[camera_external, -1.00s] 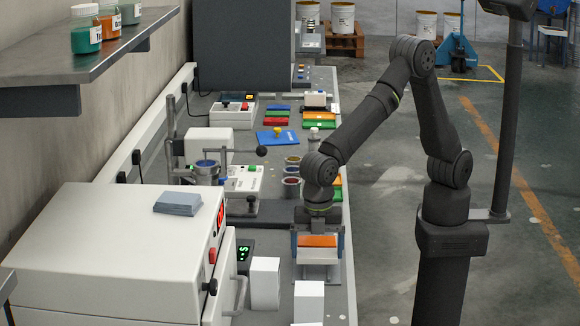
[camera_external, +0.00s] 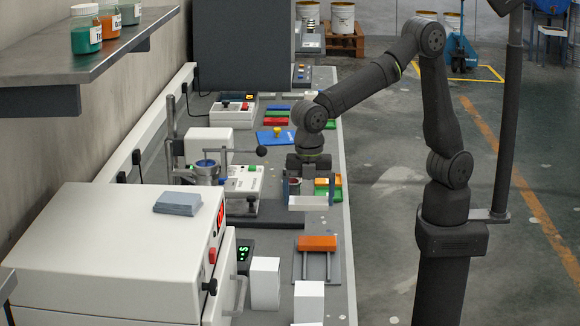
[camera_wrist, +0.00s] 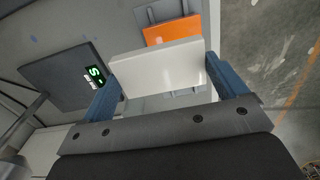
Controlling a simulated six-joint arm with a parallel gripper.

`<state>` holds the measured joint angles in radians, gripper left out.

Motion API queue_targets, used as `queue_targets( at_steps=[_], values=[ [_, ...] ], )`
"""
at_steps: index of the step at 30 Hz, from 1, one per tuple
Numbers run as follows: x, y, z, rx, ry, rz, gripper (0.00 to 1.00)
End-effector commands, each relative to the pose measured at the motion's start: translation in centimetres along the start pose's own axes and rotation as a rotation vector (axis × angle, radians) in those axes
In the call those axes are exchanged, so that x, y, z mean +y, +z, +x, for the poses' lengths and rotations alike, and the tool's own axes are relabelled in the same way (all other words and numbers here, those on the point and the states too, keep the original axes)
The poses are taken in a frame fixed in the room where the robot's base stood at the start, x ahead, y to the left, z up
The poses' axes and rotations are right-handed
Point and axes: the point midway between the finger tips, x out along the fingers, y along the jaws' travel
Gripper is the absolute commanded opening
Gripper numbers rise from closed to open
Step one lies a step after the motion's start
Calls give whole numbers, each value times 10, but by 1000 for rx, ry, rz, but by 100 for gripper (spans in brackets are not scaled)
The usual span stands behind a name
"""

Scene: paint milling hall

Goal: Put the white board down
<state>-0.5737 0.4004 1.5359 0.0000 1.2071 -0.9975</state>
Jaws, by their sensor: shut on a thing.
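My gripper (camera_external: 308,190) is shut on the white board (camera_external: 309,203), with a blue finger at each end of it. The board is held level above the grey bench, beyond the small rack. In the wrist view the white board (camera_wrist: 158,68) spans between the blue fingers of my gripper (camera_wrist: 165,85). An orange board (camera_external: 317,243) lies on the grey rack (camera_external: 318,268) nearer the camera. The orange board also shows in the wrist view (camera_wrist: 180,30), just past the white one.
Two white blocks (camera_external: 265,284) stand at the front of the bench. A scale with green digits (camera_external: 244,250) is left of the rack. A clamp stand (camera_external: 207,165) with a cup is at left.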

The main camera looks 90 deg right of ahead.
Motion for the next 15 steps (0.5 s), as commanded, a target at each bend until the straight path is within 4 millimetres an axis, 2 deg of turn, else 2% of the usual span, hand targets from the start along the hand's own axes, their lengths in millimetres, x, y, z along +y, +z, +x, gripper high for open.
queue_targets(
  at_steps=[5,9,15],
  values=[
    [1,-1,-44,5,9,0,67],
    [1,-1,-99,6,9,0,67],
    [0,-1,-155,4,6,0,67]
  ],
)
